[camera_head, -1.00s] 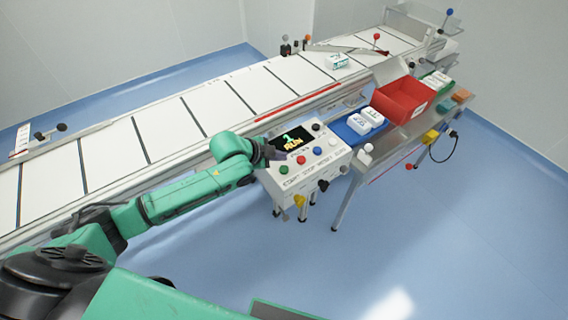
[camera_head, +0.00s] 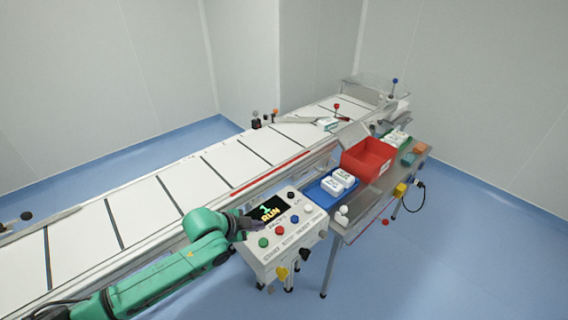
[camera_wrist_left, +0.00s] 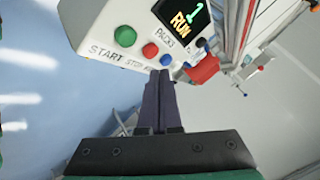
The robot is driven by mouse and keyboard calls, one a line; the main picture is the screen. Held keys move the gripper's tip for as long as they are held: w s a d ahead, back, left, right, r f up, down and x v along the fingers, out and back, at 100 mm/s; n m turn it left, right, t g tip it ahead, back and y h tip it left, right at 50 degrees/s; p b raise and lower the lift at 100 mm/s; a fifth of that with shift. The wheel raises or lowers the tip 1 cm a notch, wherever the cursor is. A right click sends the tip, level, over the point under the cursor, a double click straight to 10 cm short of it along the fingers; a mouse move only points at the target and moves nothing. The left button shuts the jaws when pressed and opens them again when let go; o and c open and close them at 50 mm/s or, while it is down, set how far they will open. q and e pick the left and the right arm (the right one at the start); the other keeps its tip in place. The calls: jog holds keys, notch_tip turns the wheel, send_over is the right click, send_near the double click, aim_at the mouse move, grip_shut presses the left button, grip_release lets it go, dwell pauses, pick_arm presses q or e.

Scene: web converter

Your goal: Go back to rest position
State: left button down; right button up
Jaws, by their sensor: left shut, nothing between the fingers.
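My left gripper (camera_head: 254,224) is over the left part of the white control box (camera_head: 283,246), near its screen (camera_head: 268,212), which reads "1" and "RUN". In the left wrist view the gripper's two dark fingers (camera_wrist_left: 161,82) are together with nothing between them, in front of the box's edge. The box has green (camera_wrist_left: 125,36), red (camera_wrist_left: 150,50), blue and white buttons. I cannot tell whether the fingers touch the box. My right gripper is not in view.
A long white conveyor (camera_head: 190,190) runs behind the box, with a white pack (camera_head: 327,124) on it. To the right, a side table holds a blue tray (camera_head: 318,192) with white packs and a red bin (camera_head: 366,168). Blue floor (camera_head: 430,270) is clear at the front right.

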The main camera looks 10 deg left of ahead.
pick_arm(q)
jog(key=shift+s+d, duration=0.2)
jog(key=shift+d, duration=0.05)
jog(key=s+d+n+g, duration=0.1)
jog(key=s+d+n, duration=0.3)
jog(key=s, duration=0.3)
jog(key=s+a+f+n+g+y, duration=0.25)
jog(key=s+a+n+y, duration=0.25)
jog(key=s+a+n, duration=0.8)
jog(key=s+f+m+g+b, duration=0.1)
jog(key=s+f+m+g, duration=0.2)
jog(key=f, duration=1.9)
jog(key=s+a+f+b, duration=0.1)
jog(key=s+a+f, duration=0.1)
jog(key=s+f, duration=1.5)
jog(key=shift+s+a+m, duration=0.3)
jog(key=shift+s, duration=0.55)
